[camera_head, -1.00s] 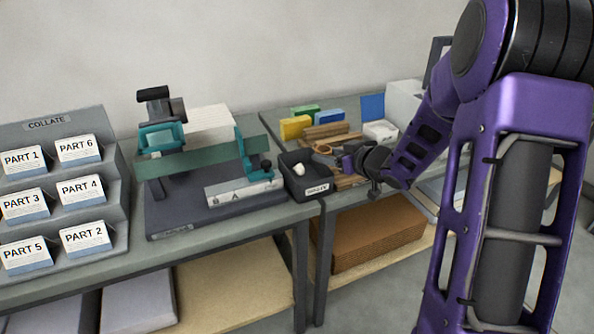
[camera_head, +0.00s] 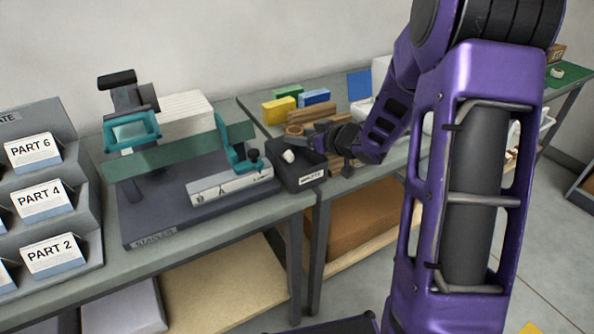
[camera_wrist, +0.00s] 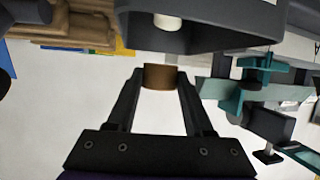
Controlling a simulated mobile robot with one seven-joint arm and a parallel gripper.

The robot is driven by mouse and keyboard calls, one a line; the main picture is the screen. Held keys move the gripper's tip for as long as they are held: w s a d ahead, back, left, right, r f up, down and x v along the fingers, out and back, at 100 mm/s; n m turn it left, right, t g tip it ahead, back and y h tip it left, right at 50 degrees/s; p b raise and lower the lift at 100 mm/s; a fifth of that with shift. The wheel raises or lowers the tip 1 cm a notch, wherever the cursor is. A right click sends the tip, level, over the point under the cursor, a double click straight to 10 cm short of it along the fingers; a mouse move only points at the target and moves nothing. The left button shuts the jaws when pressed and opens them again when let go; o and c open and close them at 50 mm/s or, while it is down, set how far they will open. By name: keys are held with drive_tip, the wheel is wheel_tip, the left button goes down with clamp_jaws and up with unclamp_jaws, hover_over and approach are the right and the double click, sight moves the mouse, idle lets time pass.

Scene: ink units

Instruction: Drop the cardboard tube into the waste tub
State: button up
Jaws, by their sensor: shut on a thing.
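My gripper (camera_wrist: 160,100) is shut on the cardboard tube (camera_wrist: 160,76), a short brown ring between the fingertips in the wrist view. In the head view the tube (camera_head: 294,129) appears just above the back edge of the waste tub, and my gripper (camera_head: 303,134) reaches in from the right. The waste tub (camera_head: 302,182) is a dark grey open box with a white label on its front, at the right of the stapler bench. A small white object (camera_head: 288,156) is in it. In the wrist view the tub (camera_wrist: 225,38) is upside down, beyond the tube.
A teal stapler (camera_head: 130,130) on a dark base stands left of the tub. Wooden blocks (camera_head: 318,112) and yellow, green and blue boxes (camera_head: 280,110) stand behind. A grey collating rack (camera_head: 75,185) is at far left.

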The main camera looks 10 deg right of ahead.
wheel_tip(320, 180, down, 3)
drive_tip(key=shift+r+b, duration=0.15)
drive_tip(key=shift+b, duration=0.75)
drive_tip(key=o, duration=1.4)
drive_tip(key=shift+r, duration=0.1)
drive_tip(key=p+v, duration=0.4)
drive_tip(key=v, duration=1.3)
drive_tip(key=shift+s+d, duration=0.15)
